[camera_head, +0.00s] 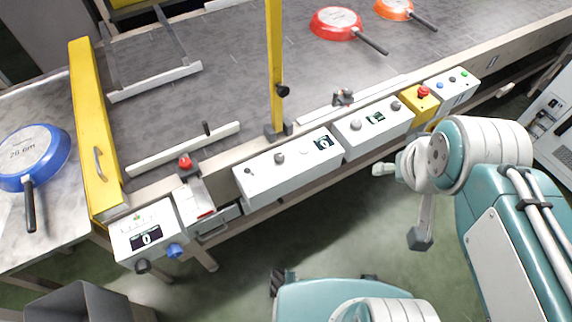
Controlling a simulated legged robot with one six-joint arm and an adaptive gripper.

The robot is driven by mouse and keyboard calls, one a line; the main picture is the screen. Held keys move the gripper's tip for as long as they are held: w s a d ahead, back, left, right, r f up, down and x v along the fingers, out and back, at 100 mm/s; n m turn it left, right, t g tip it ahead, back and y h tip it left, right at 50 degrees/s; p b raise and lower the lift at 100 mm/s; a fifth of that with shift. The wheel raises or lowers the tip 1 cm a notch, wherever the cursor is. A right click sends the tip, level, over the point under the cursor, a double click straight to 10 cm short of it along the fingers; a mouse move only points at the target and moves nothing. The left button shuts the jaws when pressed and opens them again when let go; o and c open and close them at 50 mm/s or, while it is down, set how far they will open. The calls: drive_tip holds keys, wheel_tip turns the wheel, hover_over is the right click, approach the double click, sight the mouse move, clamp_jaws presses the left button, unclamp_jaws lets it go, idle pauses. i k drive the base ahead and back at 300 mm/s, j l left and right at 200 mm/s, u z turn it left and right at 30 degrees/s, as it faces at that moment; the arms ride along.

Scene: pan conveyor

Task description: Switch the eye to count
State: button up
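A small dark sensor-like fitting (343,97) sits on the near conveyor rail; I cannot tell if it is the eye. A white control box (290,165) below the yellow post has a small black knob at its left, a grey knob and a small display. A second white box (375,128) to its right has two knobs and a small display. Their labels and switch positions are too small to read. My gripper (420,236) hangs right of and below the second box, apart from it. Its fingers are not clear enough to show whether it is open.
A red pan (336,23) and an orange pan (394,9) lie on the grey belt (230,65). A blue pan (33,157) lies on the left table. A yellow post (275,60) and yellow bar (92,130) stand up. A yellow stop box (417,100) is at right.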

sight(247, 170)
drive_tip(key=j+u, duration=0.1)
drive_tip(key=u, duration=1.05)
drive_tip(key=i+j, duration=0.1)
drive_tip(key=i, duration=0.15)
